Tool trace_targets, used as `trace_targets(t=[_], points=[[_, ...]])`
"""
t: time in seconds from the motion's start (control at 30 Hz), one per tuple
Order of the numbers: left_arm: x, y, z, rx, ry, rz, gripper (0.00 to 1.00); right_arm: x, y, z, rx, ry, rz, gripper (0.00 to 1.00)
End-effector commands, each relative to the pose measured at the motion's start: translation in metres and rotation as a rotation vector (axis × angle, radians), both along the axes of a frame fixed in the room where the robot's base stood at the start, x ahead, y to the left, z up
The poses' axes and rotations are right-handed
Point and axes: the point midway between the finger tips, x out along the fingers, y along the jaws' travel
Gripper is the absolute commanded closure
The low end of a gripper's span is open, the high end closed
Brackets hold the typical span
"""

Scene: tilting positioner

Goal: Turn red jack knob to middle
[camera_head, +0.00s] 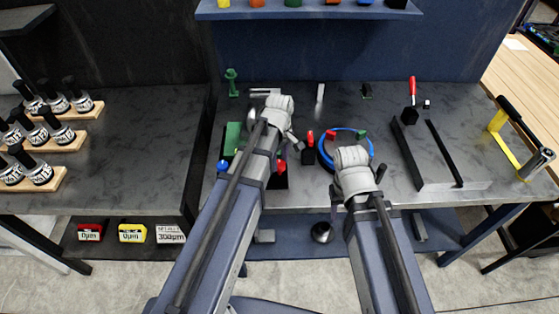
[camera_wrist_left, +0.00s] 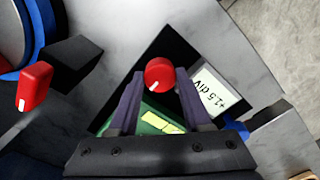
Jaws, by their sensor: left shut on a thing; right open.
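A round red knob (camera_wrist_left: 158,74) with a white mark sits between the fingers of my left gripper (camera_wrist_left: 159,82), which is shut on it. The white mark points down and slightly left in the left wrist view. A part of this knob shows beside my left forearm in the head view (camera_head: 281,166). Next to it a display (camera_wrist_left: 213,97) reads "+1.5 div". A green block (camera_wrist_left: 150,122) lies behind the fingers. My right gripper (camera_head: 336,192) hangs at the table's front edge, open and away from the knob; its fingers are mostly hidden by its wrist.
A blue knob (camera_head: 222,166) is left of my left forearm. Bottles in wooden racks (camera_head: 45,145) stand left.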

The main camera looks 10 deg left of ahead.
Motion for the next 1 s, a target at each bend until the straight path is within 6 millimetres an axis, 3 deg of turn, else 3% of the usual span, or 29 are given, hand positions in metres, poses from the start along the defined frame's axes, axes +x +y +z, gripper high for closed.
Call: trace_targets(t=[0.33, 0.37, 0.6, 1.0], points=[[-0.0012, -0.0001, -0.0005, 0.0, 0.002, 0.001, 1.0, 0.0, -0.0001, -0.0005, 0.0, 0.0, 0.0, 0.5], [-0.0013, -0.0001, -0.0005, 0.0, 0.002, 0.001, 0.48, 0.0, -0.0001, -0.0005, 0.0, 0.0, 0.0, 0.5], [-0.0007, -0.0001, -0.0003, 0.0, 0.001, 0.0, 0.21, 0.0, 0.0, -0.0003, 0.0, 0.0, 0.0, 0.5], [-0.0003, -0.0001, 0.005, 0.0, 0.001, 0.0, 0.21, 0.0, 0.0, 0.0049, 0.0, 0.0, 0.0, 0.5]])
